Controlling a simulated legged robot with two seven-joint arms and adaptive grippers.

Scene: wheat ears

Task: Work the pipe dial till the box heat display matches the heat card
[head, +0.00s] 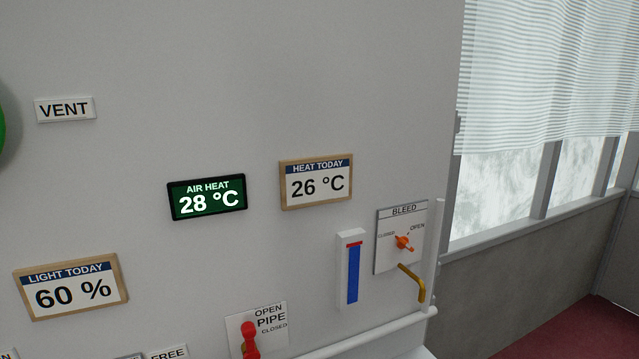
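In the head view, the green AIR HEAT display (207,198) on the grey wall reads 28 °C. The framed HEAT TODAY card (316,182) to its right reads 26 °C. Below them is the PIPE plate (273,322), marked OPEN at the top and CLOSED lower right. A red handle (250,342) sits on that plate near the bottom edge of the view; its lower part is cut off. Neither of my grippers is in view.
A BLEED plate (401,240) with an orange knob and a brass spout (413,284) is at right, beside a blue level gauge (353,272). A LIGHT TODAY card (72,287) reads 60 %. A white rail (370,335) runs below. A window is at far right.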

